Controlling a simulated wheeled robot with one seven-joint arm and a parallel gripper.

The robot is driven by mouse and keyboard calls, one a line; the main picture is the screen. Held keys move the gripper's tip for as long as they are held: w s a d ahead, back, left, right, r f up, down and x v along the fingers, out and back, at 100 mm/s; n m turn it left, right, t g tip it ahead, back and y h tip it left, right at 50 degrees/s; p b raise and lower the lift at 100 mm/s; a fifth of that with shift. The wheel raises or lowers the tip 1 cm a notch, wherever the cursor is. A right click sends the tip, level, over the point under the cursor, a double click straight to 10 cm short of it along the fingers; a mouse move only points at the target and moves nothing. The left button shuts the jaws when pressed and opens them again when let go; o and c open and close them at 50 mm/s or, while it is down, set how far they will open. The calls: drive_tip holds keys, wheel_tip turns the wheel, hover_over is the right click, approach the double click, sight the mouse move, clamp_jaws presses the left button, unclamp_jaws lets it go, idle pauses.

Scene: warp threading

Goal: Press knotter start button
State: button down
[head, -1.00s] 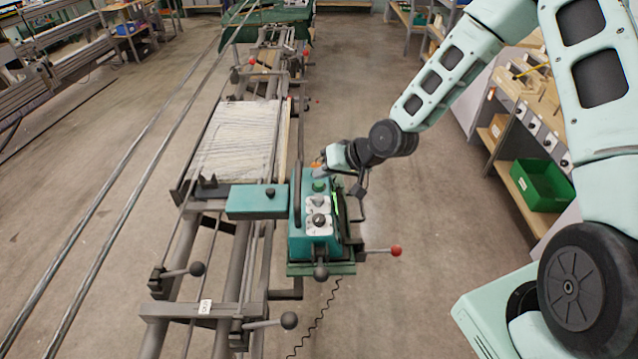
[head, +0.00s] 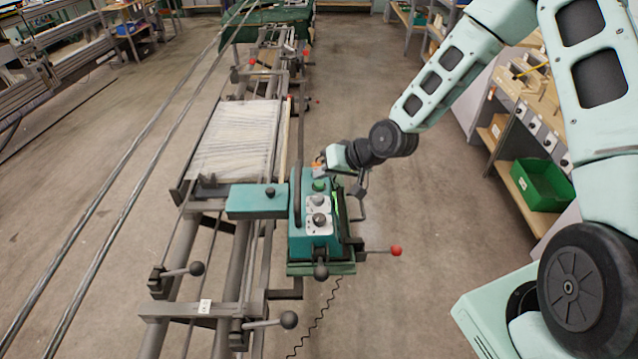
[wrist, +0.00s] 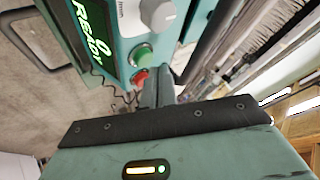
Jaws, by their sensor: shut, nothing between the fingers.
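The teal knotter (head: 312,240) stands on the warp frame, with its green button (head: 319,185) on top near the far end. In the wrist view the green button (wrist: 141,55) sits beside a red button (wrist: 139,77), below a grey knob (wrist: 157,14). The lit display (wrist: 92,38) reads READY. My gripper (head: 322,168) is at the far end of the knotter, just beyond the green button. In the wrist view its shut, empty fingers (wrist: 157,82) point toward the panel, close to both buttons. I cannot tell whether they touch the panel.
Levers with a red knob (head: 396,251) and black knobs (head: 289,320) stick out around the frame. A sheet of pale warp threads (head: 237,140) lies behind the knotter. Shelves with a green bin (head: 541,186) stand at right. The floor between is clear.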

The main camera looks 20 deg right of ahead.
drive_tip(key=shift+f, duration=0.3)
